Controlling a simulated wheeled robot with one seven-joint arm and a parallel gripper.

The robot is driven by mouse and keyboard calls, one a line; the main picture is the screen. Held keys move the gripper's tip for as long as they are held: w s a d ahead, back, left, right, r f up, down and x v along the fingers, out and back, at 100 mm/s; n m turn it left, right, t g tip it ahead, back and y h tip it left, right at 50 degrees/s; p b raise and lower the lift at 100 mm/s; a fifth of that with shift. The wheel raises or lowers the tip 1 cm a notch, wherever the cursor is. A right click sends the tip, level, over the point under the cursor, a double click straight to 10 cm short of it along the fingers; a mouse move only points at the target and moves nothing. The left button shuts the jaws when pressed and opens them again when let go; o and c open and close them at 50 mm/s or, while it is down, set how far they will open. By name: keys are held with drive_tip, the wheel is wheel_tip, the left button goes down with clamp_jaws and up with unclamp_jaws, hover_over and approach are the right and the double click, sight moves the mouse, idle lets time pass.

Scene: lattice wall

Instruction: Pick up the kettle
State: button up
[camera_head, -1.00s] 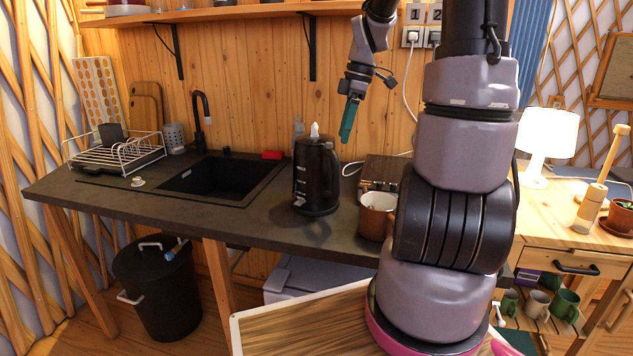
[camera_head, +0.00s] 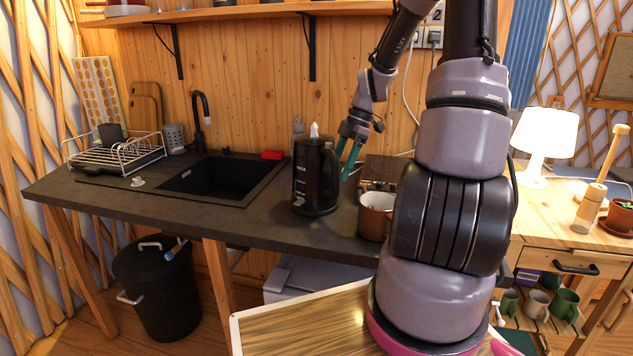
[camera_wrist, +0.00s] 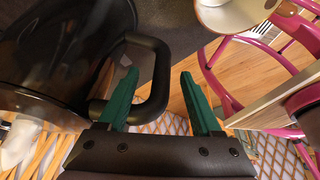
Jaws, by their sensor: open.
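The kettle (camera_head: 316,178) is black and stands upright on the dark counter (camera_head: 245,222), right of the sink. It also fills the left of the wrist view (camera_wrist: 55,50), with its loop handle (camera_wrist: 160,75) facing my gripper. My gripper (camera_head: 349,158) is beside the kettle's right, handle side, pointing down, with its green fingers apart and nothing gripped. In the wrist view, the left finger of my gripper (camera_wrist: 158,74) appears within the handle loop and the right finger outside it. Whether either finger touches the handle is unclear.
A brown pot (camera_head: 375,214) stands close to the right of the kettle, near the counter's front edge. A box-like appliance (camera_head: 385,170) is behind it. The sink (camera_head: 215,178) and dish rack (camera_head: 118,152) are to the left. A wooden shelf (camera_head: 240,12) runs above.

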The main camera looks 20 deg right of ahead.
sight(335, 178)
drive_tip(key=x, duration=0.3)
drive_tip(key=shift+s+a+f, duration=0.15)
drive_tip(key=shift+a+f, duration=0.1)
drive_tip(key=shift+f, duration=0.05)
clamp_jaws()
drive_tip(key=shift+r, duration=0.1)
idle(1.1)
